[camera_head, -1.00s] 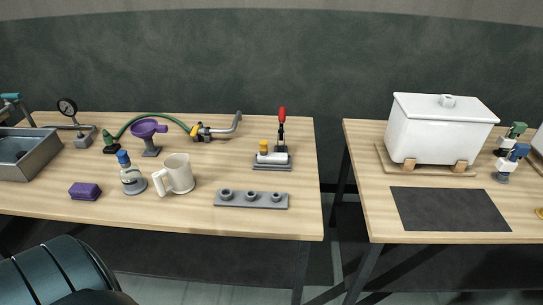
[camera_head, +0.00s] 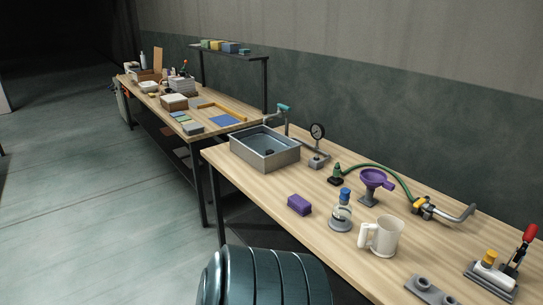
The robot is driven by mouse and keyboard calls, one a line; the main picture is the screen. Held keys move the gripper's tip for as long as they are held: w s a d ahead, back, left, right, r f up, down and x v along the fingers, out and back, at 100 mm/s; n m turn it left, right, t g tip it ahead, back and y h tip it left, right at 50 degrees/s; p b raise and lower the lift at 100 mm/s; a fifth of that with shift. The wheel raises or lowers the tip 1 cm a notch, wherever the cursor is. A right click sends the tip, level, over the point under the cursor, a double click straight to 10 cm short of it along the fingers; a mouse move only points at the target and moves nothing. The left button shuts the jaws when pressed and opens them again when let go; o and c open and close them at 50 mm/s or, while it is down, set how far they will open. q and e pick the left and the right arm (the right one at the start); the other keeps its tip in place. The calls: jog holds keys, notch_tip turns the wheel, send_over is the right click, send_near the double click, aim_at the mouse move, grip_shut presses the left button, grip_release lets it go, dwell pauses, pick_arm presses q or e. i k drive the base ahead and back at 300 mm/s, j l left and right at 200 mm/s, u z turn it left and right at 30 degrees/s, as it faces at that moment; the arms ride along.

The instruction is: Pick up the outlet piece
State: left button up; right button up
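No part is clearly marked as the outlet piece. A bent grey metal tube with a yellow part (camera_head: 440,209) lies on the wooden table (camera_head: 270,195) at the end of a green hose (camera_head: 378,171). A small white piece with a yellow top (camera_head: 491,268) sits in a red-handled clamp (camera_head: 524,251) at the lower right. I cannot tell whether either of these is the outlet piece. Neither of my grippers is in view.
A grey sink (camera_head: 264,149), pressure gauge (camera_head: 318,143), purple funnel (camera_head: 374,183), purple block (camera_head: 299,204), blue-topped bottle (camera_head: 341,213) and white mug (camera_head: 383,238) stand on this table. A cluttered second table (camera_head: 235,105) stands behind left. Open floor (camera_head: 90,190) lies left.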

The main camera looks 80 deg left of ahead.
aim_at(486, 272)
jog(key=u, duration=2.75)
jog(key=z, duration=1.65)
jog(key=i+l+z, duration=0.1)
jog(key=i+z, duration=0.45)
jog(key=i, duration=0.15)
